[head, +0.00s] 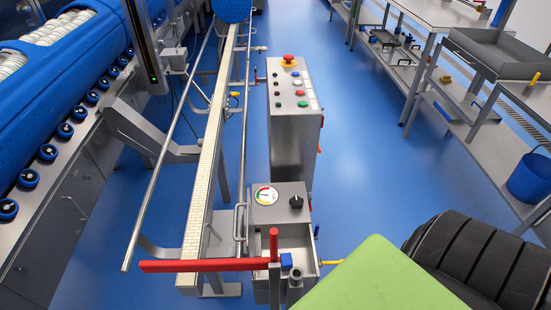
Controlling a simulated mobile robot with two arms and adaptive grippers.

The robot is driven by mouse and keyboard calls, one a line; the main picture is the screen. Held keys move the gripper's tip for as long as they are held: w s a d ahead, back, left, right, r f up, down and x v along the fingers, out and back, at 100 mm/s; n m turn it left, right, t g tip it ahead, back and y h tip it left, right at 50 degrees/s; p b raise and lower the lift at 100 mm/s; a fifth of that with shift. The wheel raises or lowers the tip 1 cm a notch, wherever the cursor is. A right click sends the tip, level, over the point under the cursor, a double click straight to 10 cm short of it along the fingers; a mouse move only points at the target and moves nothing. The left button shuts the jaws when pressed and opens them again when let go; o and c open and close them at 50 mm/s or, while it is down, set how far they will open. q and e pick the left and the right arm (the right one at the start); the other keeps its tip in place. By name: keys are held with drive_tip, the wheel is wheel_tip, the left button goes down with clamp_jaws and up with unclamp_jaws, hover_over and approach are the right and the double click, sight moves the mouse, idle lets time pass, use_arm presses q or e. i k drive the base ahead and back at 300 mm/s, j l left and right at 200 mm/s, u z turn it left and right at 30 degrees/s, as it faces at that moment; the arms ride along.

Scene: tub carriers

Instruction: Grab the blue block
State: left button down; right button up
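A small blue block-like piece (286,261) shows at the bottom centre, at the open metal box (296,239) below a dial gauge. It is beside a red upright post (274,246) and just above a grey cylindrical fitting (295,278). It is too small to tell whether it is loose or fixed there. Neither of my grippers can be made out in the head view.
A long red bar (205,266) juts left from the post across the conveyor (208,165). A control cabinet (293,130) stands behind the box. A green panel (382,283) and a black ribbed object (480,262) fill the lower right. Blue floor is clear right of the cabinet.

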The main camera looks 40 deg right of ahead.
sight(286, 259)
drive_tip(key=i+j+z, duration=0.15)
drive_tip(key=z, duration=0.25)
drive_tip(key=i+j+z, duration=0.1)
drive_tip(key=j+z, duration=0.2)
drive_tip(key=z, duration=0.15)
drive_tip(key=j+z, duration=0.25)
drive_tip(key=z, duration=0.15)
drive_tip(key=i+j+z, duration=0.1)
drive_tip(key=j+z, duration=0.5)
drive_tip(key=z, duration=0.25)
drive_tip(key=i+j+z, duration=0.1)
drive_tip(key=j, duration=0.25)
